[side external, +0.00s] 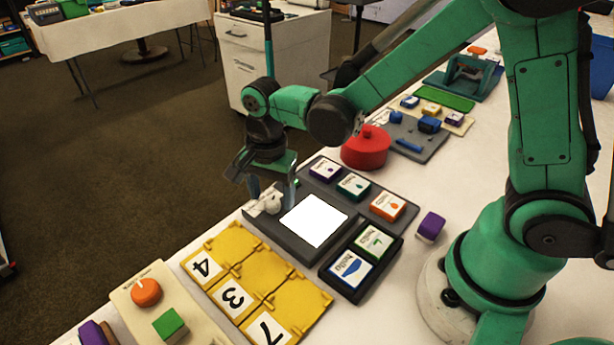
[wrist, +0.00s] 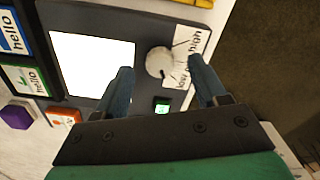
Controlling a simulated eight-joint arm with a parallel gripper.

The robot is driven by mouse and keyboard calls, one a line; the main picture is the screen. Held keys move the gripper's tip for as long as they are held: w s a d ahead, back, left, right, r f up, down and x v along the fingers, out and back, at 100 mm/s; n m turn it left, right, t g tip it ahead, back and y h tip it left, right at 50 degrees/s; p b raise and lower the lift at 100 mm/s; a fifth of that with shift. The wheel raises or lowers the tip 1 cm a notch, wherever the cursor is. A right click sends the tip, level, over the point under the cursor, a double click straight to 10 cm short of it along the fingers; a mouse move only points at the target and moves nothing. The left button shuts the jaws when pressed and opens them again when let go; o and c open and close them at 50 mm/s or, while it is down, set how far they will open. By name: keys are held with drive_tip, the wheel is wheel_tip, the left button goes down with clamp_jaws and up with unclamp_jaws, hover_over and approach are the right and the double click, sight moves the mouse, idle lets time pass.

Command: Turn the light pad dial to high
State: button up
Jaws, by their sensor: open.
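The light pad (side external: 283,243) is a dark grey base with a bright white lit panel (side external: 315,221); it also shows in the wrist view (wrist: 92,66). Its dial (side external: 272,203) is a whitish round knob beside the panel, seen from above in the wrist view (wrist: 159,62). A white label (wrist: 192,55) beside the dial reads "low" at one end and "high" at the other, with a middle word hard to read. My gripper (side external: 271,187) is open above the dial. In the wrist view its blue fingers (wrist: 160,80) stand apart on either side of the knob, and no contact shows.
Yellow number tiles (side external: 240,275) lie in front of the pad. A dark tray (side external: 335,284) with "hello" blocks, a purple block (side external: 431,226) and a red round pot (side external: 366,148) are nearby.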

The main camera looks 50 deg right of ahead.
drive_tip(key=shift+f, duration=0.55)
drive_tip(key=shift+c, duration=0.2)
clamp_jaws()
